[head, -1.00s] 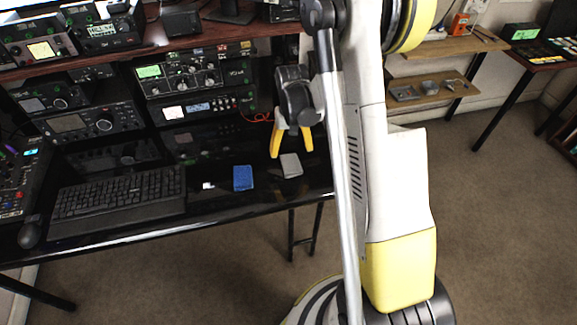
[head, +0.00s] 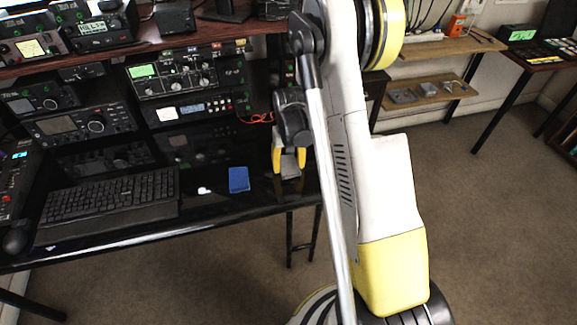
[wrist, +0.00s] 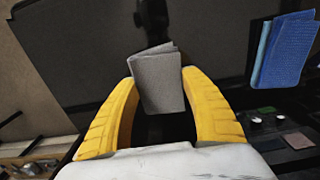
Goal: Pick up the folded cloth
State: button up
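A grey folded cloth (head: 290,170) lies near the right end of the black desk, partly hidden by my gripper (head: 288,160). In the wrist view the grey cloth (wrist: 158,80) shows a fold and sits between the two yellow fingers of my gripper (wrist: 157,76). The fingers are spread, one on each side of it, with the tips close to its edges. I cannot tell whether they touch it. A blue folded cloth (head: 238,179) lies to its left, apart from the gripper; it also shows at the upper right of the wrist view (wrist: 287,50).
A black keyboard (head: 110,199) and a mouse (head: 17,238) are on the desk to the left. Radio units (head: 187,75) stand behind, below a wooden shelf. An orange cable (head: 257,118) lies near my gripper. The desk's front edge is close.

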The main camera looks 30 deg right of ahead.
aim_at(289, 162)
jog(key=shift+c, duration=0.5)
jog(key=shift+r, duration=0.1)
notch_tip(289, 162, up, 4)
jog(key=shift+r+p, duration=0.1)
jog(key=shift+p, duration=1.05)
jog(key=s+d+r+p, duration=0.3)
jog(key=s+d+r, duration=0.2)
jog(key=s, duration=0.5)
jog(key=shift+s+d+r+p, duration=0.15)
jog(key=shift+d+r+p, duration=0.15)
jog(key=shift+r, duration=0.5)
